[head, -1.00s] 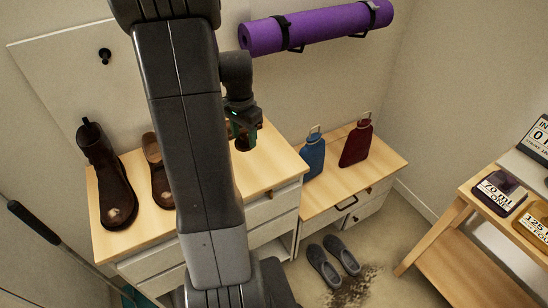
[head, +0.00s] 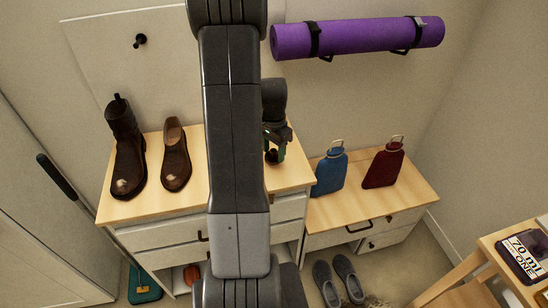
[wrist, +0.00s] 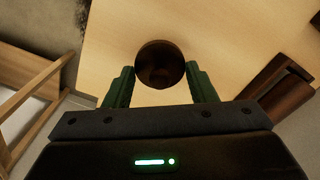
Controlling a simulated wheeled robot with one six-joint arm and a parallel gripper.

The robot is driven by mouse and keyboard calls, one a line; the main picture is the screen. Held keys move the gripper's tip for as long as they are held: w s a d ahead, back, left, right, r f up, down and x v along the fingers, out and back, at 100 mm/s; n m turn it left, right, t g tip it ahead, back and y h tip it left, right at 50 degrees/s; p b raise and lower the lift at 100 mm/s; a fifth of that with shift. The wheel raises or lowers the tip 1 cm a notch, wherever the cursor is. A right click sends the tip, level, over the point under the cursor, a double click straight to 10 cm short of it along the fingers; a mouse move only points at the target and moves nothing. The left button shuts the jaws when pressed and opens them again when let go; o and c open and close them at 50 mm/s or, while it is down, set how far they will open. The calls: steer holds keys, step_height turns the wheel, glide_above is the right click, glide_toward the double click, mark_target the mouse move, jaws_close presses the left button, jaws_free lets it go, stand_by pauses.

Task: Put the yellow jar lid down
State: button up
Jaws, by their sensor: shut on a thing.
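No yellow jar lid shows in either view. My gripper (wrist: 160,70) is shut on a dark brown round thing (wrist: 160,65), which sits between the two green fingertips in the wrist view. Its face looks hollow or shaded, and I cannot tell what it is. In the head view my gripper (head: 273,150) is beside my arm, in front of the wall and over the right part of the wooden dresser top (head: 190,203). The held thing shows there as a small dark spot (head: 271,157). I cannot tell whether it touches the top.
A tall brown boot (head: 127,150) and a brown shoe (head: 175,155) stand on the dresser's left. A blue bottle (head: 330,172) and a red bottle (head: 384,166) stand on the lower cabinet at right. Grey slippers (head: 337,282) lie on the floor. My arm hides the dresser's middle.

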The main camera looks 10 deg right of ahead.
mark_target(274, 156)
steer(key=shift+f, duration=1.75)
steer(key=shift+f, duration=0.1)
steer(key=o, duration=0.9)
steer(key=shift+o, duration=0.2)
step_height(274, 156, up, 12)
steer(key=shift+r, duration=0.15)
steer(key=shift+f, duration=4.7)
